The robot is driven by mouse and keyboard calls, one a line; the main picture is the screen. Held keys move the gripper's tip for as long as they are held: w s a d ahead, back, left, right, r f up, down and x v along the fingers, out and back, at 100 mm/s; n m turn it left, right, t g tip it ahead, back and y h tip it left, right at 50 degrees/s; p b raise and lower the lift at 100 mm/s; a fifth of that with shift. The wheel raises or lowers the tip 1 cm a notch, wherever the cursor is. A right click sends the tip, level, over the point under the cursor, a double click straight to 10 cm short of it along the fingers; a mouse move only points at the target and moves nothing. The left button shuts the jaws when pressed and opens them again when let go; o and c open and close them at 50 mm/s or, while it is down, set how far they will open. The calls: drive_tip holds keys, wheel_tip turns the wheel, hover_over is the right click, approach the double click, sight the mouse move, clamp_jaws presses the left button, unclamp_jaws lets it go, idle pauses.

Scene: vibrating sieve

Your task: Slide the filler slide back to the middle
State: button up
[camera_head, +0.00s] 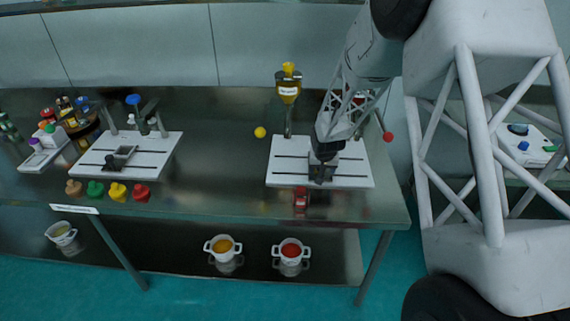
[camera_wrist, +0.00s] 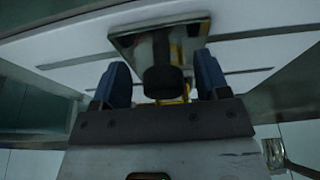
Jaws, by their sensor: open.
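The filler slide (camera_wrist: 190,33) shows in the wrist view as a shiny metal block with a round black knob (camera_wrist: 165,80). It sits on a white board (camera_head: 283,163) with dark slots. My gripper (camera_wrist: 163,84) is open, with one blue finger on each side of the knob. A gap shows between each finger and the knob. In the head view my gripper (camera_head: 321,174) is over the front right half of the board and hides most of the slide there.
A filler funnel (camera_head: 288,90) with a yellow top stands behind the board, beside a yellow ball (camera_head: 260,132). A red ball (camera_head: 388,137) is to the right. A red item (camera_head: 300,198) is at the front edge.

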drive_tip(key=o, duration=0.5)
drive_tip(key=shift+r, duration=0.1)
drive_tip(key=shift+v, duration=4.4)
